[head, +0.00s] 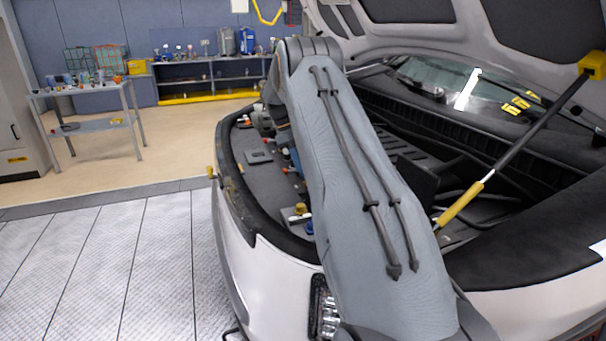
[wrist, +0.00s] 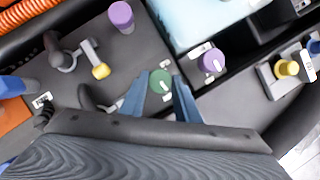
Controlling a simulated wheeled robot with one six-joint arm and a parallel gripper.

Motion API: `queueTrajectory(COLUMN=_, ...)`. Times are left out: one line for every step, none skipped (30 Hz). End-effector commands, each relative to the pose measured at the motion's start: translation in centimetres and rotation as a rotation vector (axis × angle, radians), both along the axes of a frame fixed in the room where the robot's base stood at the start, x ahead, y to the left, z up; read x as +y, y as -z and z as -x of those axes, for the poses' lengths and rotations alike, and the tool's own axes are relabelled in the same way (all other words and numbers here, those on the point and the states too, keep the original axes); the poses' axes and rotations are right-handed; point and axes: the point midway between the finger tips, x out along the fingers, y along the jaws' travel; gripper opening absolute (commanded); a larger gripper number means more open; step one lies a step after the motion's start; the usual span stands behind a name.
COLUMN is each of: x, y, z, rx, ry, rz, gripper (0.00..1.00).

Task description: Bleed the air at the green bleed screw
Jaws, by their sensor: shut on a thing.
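The green bleed screw (wrist: 160,82) shows in the wrist view as a round green knob with a pale bar mark, on a dark grey deck. My gripper (wrist: 160,88) has two blue fingers, one on each side of the green knob, shut on it. The lower part of the screw is hidden by the fingers and the dark gripper body. In the head view my arm covers the middle of the engine bay, and neither the gripper nor the green screw can be made out there.
In the wrist view, a purple knob (wrist: 211,62), a purple post (wrist: 121,17), a yellow knob (wrist: 287,69) and a yellow-tipped lever (wrist: 99,70) surround the screw. A pale blue tank (wrist: 205,22) and an orange ribbed hose (wrist: 25,12) lie beyond. The raised hood (head: 440,30) hangs above.

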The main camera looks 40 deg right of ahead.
Motion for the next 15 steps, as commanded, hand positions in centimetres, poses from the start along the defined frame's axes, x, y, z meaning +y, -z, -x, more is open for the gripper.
queueTrajectory(x=-0.01, y=0.19, z=-0.12, rx=-0.002, ry=0.025, rz=-0.001, gripper=0.06)
queueTrajectory(x=-0.01, y=0.20, z=-0.11, rx=-0.001, ry=0.038, rz=-0.001, gripper=0.06)
queueTrajectory(x=-0.02, y=0.18, z=-0.08, rx=0.000, ry=0.056, rz=-0.001, gripper=0.06)
queueTrajectory(x=-0.03, y=0.17, z=-0.09, rx=-0.001, ry=0.067, rz=-0.001, gripper=0.06)
queueTrajectory(x=-0.05, y=0.15, z=-0.10, rx=-0.001, ry=0.078, rz=-0.001, gripper=0.06)
queueTrajectory(x=-0.05, y=0.14, z=-0.09, rx=0.000, ry=0.089, rz=-0.001, gripper=0.06)
queueTrajectory(x=-0.06, y=0.13, z=-0.07, rx=0.000, ry=0.098, rz=-0.001, gripper=0.06)
queueTrajectory(x=-0.06, y=0.12, z=-0.05, rx=0.000, ry=0.105, rz=-0.001, gripper=0.06)
queueTrajectory(x=-0.06, y=0.12, z=-0.04, rx=0.001, ry=0.114, rz=-0.001, gripper=0.06)
queueTrajectory(x=-0.06, y=0.11, z=-0.05, rx=0.001, ry=0.119, rz=-0.001, gripper=0.06)
queueTrajectory(x=-0.06, y=0.11, z=-0.05, rx=0.001, ry=0.123, rz=-0.001, gripper=0.06)
queueTrajectory(x=-0.07, y=0.09, z=-0.05, rx=0.001, ry=0.127, rz=-0.001, gripper=0.06)
queueTrajectory(x=-0.07, y=0.09, z=-0.05, rx=0.001, ry=0.129, rz=-0.001, gripper=0.06)
queueTrajectory(x=-0.07, y=0.07, z=-0.04, rx=0.001, ry=0.132, rz=-0.001, gripper=0.06)
queueTrajectory(x=-0.06, y=0.06, z=-0.04, rx=0.000, ry=0.133, rz=-0.002, gripper=0.06)
